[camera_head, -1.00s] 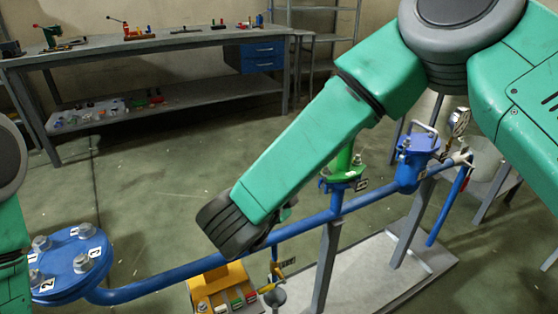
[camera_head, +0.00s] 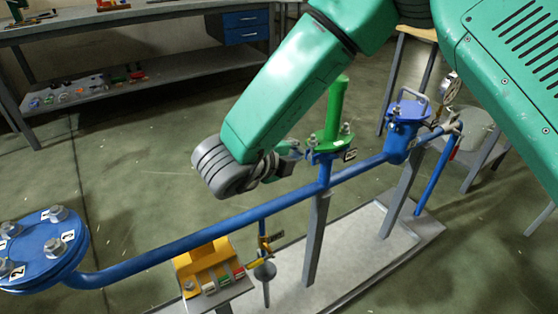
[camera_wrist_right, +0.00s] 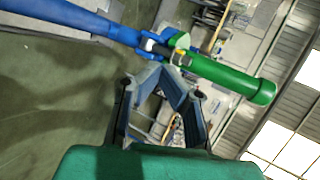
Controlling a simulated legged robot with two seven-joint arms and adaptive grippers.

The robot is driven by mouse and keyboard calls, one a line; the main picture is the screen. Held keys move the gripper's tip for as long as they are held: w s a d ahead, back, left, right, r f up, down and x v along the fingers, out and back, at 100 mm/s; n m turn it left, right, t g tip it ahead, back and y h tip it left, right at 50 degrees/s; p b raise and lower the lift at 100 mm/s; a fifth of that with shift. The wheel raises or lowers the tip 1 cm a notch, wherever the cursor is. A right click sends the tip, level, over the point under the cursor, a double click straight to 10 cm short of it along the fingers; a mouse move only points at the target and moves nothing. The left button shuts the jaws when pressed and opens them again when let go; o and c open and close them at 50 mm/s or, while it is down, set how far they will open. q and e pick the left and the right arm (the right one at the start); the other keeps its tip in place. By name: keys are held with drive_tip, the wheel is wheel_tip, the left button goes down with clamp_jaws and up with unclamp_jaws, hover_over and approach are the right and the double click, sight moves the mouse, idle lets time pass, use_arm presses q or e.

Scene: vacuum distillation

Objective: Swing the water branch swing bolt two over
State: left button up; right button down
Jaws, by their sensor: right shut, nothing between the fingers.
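The water branch is a green upright pipe stub (camera_head: 335,115) on the blue pipe, with a green flange and small bolts (camera_head: 313,144) at its base. It also shows in the wrist view as a green cylinder (camera_wrist_right: 225,75) with its joint (camera_wrist_right: 178,50) to the blue pipe. I cannot tell which bolt is number two. My right gripper (camera_head: 293,152) is just left of the flange, partly behind my forearm. In the wrist view its fingers (camera_wrist_right: 168,72) are shut and empty, with the tips close to the joint; contact is unclear. My left gripper is out of view.
A blue capped vessel (camera_head: 407,125) with a handle stands right of the branch. A round blue flange (camera_head: 40,248) with numbered bolts is at left. A yellow block (camera_head: 205,262) sits below the pipe. A workbench (camera_head: 130,88) is behind; the floor between is clear.

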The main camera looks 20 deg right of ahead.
sight(310, 143)
drive_tip(key=w+d, duration=0.1)
drive_tip(key=w+d+b, duration=0.1)
drive_tip(key=d, duration=0.1)
drive_tip(key=shift+w+d+r, duration=0.1)
drive_tip(key=shift+d, duration=0.2)
